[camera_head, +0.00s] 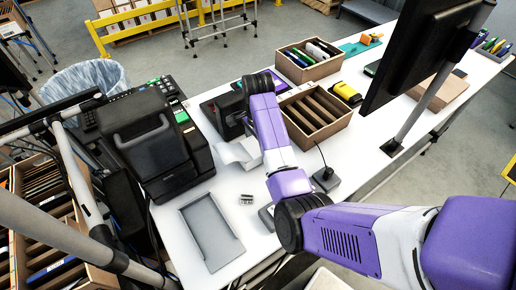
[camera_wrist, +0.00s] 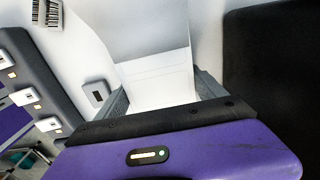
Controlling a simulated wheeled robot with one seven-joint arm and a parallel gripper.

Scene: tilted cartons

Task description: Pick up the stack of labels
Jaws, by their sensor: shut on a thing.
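The stack of labels (camera_wrist: 158,78) is white and sits between the two grey fingers of my gripper (camera_wrist: 156,92) in the wrist view. My gripper is shut on it. A white sheet also extends above the stack in that view. In the head view, white paper (camera_head: 238,152) lies on the table to the left of my arm, beside the black printer. My gripper's fingers are hidden in the head view, so I cannot tell there whether the stack touches the table.
A black printer (camera_head: 152,135) stands left, with a grey tray (camera_head: 211,231) in front. A small barcode-marked piece (camera_head: 246,199) lies near it. A divided carton (camera_head: 313,112) is right of my arm, with a yellow device (camera_head: 347,93) beyond. A monitor (camera_head: 418,50) stands right.

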